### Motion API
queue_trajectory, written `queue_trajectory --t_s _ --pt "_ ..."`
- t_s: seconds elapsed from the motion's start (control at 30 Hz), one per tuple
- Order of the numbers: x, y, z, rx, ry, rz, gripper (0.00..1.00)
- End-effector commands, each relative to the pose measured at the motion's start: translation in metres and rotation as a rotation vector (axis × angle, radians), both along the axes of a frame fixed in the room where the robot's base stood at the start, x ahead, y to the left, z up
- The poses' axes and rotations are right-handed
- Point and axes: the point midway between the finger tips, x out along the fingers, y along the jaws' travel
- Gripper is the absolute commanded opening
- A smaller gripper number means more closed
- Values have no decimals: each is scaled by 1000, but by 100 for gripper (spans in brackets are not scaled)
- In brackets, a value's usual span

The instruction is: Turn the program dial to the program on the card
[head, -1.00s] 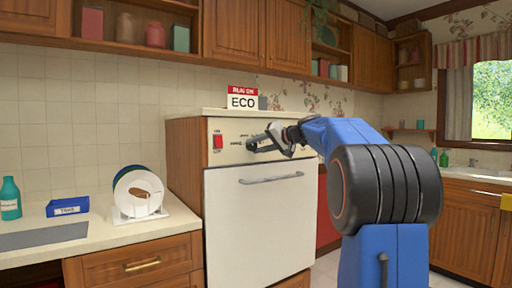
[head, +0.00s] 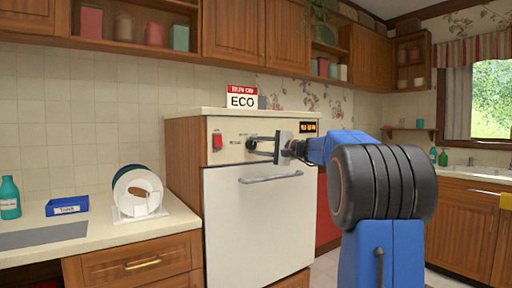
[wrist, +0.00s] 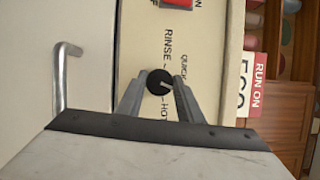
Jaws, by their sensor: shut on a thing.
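The black program dial (wrist: 156,82) sits on the cream control panel (wrist: 146,42) of a white dishwasher (head: 255,225). In the wrist view its light pointer mark runs from the middle toward the lower right. Printed words RINSE, QUICK and HOT stand around it; other labels are hidden by my gripper. My gripper (wrist: 160,83) is shut on the dial, one finger on each side. In the head view my gripper (head: 254,144) reaches the panel from the right. The card (head: 242,97) on top of the dishwasher reads RUN ON ECO.
A red switch (head: 217,141) is left of the dial and a small lit display (head: 308,127) is at the panel's right. A door handle (head: 270,178) juts out below. The left counter holds a plate rack (head: 140,212) and a blue box (head: 67,206).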

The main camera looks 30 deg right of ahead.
Motion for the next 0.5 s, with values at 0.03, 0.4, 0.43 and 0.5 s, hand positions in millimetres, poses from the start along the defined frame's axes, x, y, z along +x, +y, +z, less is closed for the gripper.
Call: queue_trajectory --t_s 0.03,0.4,0.43,0.5 --pt "0 -1 -1 19 3 -1 11" --pt "0 -1 -2 93 9 -2 11" --pt "0 -1 -2 94 10 -2 11" --pt "0 -1 -2 95 9 -2 11"
